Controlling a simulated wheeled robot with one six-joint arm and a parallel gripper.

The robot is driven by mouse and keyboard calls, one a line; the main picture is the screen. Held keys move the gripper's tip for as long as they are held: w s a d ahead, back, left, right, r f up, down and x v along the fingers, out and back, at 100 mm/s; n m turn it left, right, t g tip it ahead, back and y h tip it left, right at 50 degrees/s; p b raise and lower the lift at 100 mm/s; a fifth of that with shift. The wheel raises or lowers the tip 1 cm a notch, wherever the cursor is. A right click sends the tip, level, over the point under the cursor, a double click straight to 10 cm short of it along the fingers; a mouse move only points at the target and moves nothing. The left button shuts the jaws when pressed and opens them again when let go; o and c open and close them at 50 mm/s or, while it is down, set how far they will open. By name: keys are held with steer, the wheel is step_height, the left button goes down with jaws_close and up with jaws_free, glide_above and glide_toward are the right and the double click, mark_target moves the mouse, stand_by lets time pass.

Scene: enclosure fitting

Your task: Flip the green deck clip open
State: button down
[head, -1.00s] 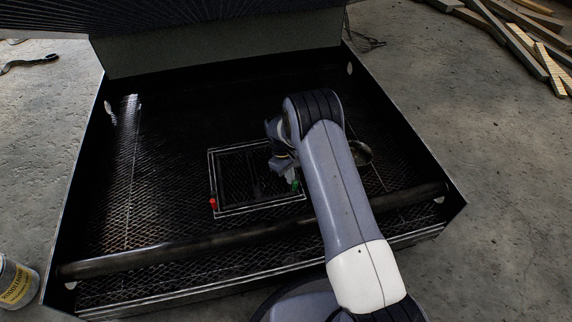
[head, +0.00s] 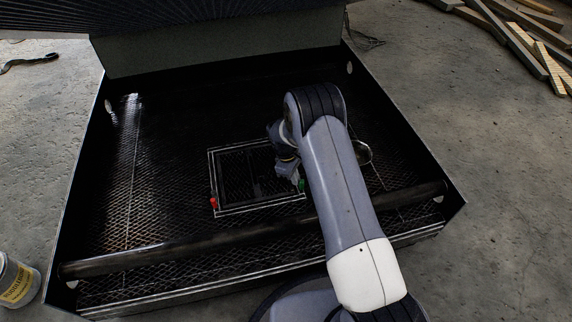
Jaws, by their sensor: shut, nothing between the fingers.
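The green deck clip (head: 301,185) is a small green piece at the right edge of the framed hatch (head: 232,211) in the mesh deck. My gripper (head: 296,181) is right at the green clip, low over the deck, and looks shut. Part of the clip is hidden by my gripper and arm, so I cannot tell its angle or whether the fingers touch it. A red clip (head: 213,202) stands at the left edge of the hatch.
A dark bar (head: 170,250) crosses the front of the black-walled enclosure (head: 85,170). A ring-shaped item (head: 366,150) lies right of my arm, partly hidden. A can (head: 17,282) stands outside at lower left. Planks (head: 520,40) lie at upper right.

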steer(key=p+v, duration=0.3)
steer(key=v, duration=0.7)
steer(key=shift+r, duration=0.4)
steer(key=shift+a+f, duration=0.1)
steer(key=shift+f, duration=0.05)
